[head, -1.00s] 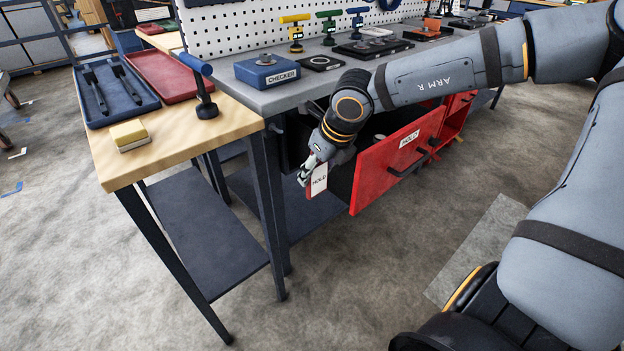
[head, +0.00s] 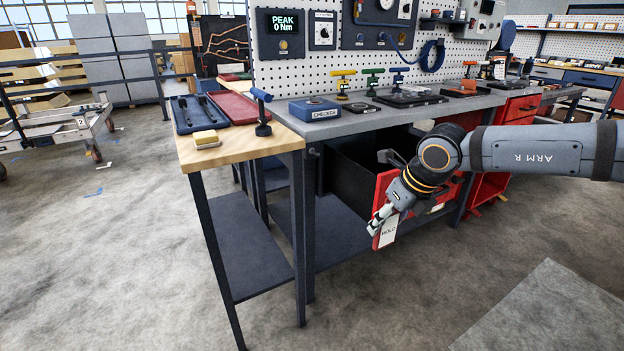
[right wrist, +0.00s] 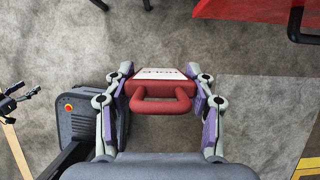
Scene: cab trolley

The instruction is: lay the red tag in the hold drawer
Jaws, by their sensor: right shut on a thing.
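The red tag (head: 376,240) with a white "HOLD" label hangs from my right gripper (head: 380,218). The hold drawer (head: 384,187) is pulled out, with a red front and dark inside. My right gripper and arm cover much of its front. The tag is outside the drawer, in front of it and low, above the floor. A red front with a black handle shows at the top of the wrist view (right wrist: 240,10).
A wooden side table (head: 236,148) stands left of the grey bench (head: 330,127), with a blue tray (head: 185,122), red tray (head: 240,112), yellow block (head: 206,138) and upright blue-topped tool (head: 263,113). A checker box (head: 314,110) sits on the bench. The floor in front is open.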

